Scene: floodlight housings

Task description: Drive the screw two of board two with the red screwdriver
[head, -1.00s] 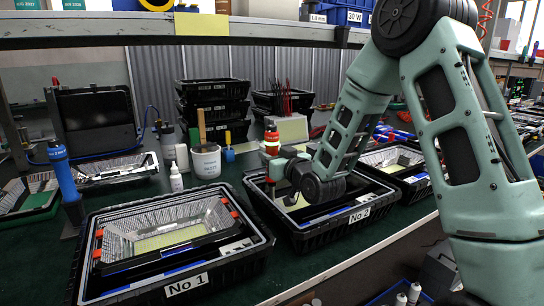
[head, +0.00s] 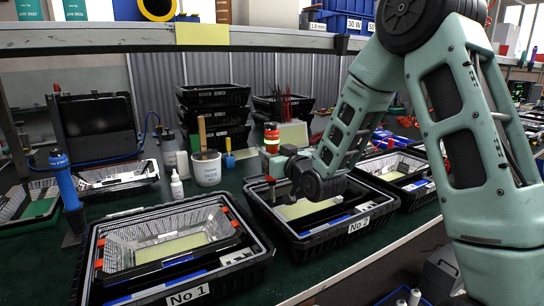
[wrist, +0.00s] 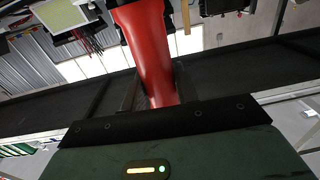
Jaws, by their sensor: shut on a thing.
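My gripper (head: 271,166) is over the back left part of the black tray labelled No 2 (head: 357,226). It is shut on the red screwdriver (wrist: 148,45), whose red handle fills the upper middle of the wrist view. In the head view the screwdriver (head: 271,137) stands roughly upright, with part of it above my gripper. Its tip cannot be made out. Board two (head: 308,208), a pale yellow-green panel, lies in the No 2 tray, partly behind my wrist. Its screws are too small to tell apart.
The No 1 tray (head: 100,292) with a reflector housing is at the front left. A white cup (head: 206,169), a small white bottle (head: 177,189) and stacked black crates (head: 213,95) stand behind. Another tray (head: 412,188) is to the right. A shelf (head: 130,31) crosses above.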

